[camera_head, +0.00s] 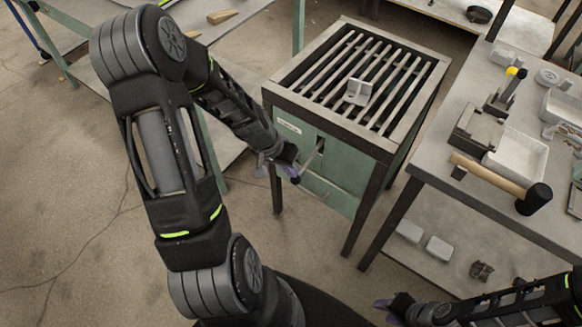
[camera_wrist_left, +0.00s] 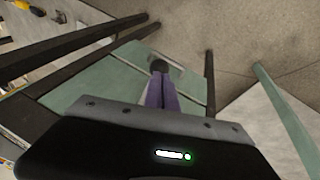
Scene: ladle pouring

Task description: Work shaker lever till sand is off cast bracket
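The cast bracket (camera_head: 359,91), a light grey angled piece, sits on the slatted grate of the shaker table (camera_head: 285,88). Any sand on it is too fine to tell. The shaker lever (camera_head: 314,155) sticks out of the green front panel and slopes down to a dark knob, also seen in the left wrist view (camera_wrist_left: 158,65). My left gripper (camera_head: 291,172) is at the knob end, its purple fingers (camera_wrist_left: 160,92) close together and apparently shut on the lever. My right gripper (camera_head: 388,309) is low at the bottom right, empty, its purple fingertips apart.
A workbench (camera_head: 430,165) stands to the right with a mallet (camera_head: 505,184), a pale tray (camera_head: 513,153) and tools. Its lower shelf holds grey blocks (camera_head: 438,248). Another table (camera_head: 245,10) is at the back left. The floor in front is clear.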

